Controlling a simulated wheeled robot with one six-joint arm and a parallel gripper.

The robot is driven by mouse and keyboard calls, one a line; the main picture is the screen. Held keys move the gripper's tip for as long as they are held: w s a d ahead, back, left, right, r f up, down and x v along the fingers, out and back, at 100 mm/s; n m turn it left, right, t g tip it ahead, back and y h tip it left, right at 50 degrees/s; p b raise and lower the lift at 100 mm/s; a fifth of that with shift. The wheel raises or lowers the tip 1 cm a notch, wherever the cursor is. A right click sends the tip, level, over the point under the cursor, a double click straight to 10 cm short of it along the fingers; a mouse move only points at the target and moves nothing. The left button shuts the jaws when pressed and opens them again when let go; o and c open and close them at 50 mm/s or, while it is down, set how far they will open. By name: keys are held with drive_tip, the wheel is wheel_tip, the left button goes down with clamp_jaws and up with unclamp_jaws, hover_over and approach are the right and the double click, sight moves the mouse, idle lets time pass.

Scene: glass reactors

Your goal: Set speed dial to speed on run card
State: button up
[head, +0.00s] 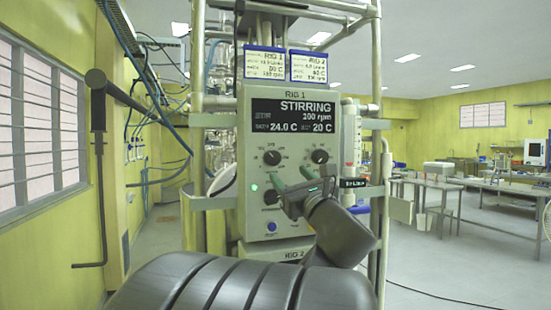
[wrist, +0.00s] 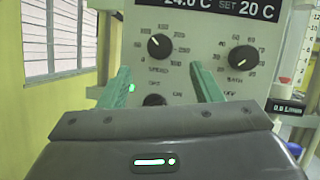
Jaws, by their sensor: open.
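The speed dial (head: 272,157) is the black left knob on the grey RIG 1 control box (head: 295,110). In the wrist view the speed dial (wrist: 160,45) has "SPEED" under it, and its white mark points to the upper left.
The bath dial (head: 320,156) is right of the speed dial. A lower black knob (wrist: 154,100) marked OFF and ON, a lit green lamp (head: 254,187) and a blue button (head: 272,226) share the panel. A RIG 2 card (head: 315,66) hangs beside the first. Metal posts flank the box.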

sight(275, 159)
drive_tip(key=p+x, duration=0.2)
drive_tip(key=x, duration=0.7)
drive_tip(key=shift+f, duration=0.1)
drive_tip(key=shift+s, duration=0.1)
drive_tip(key=c, duration=1)
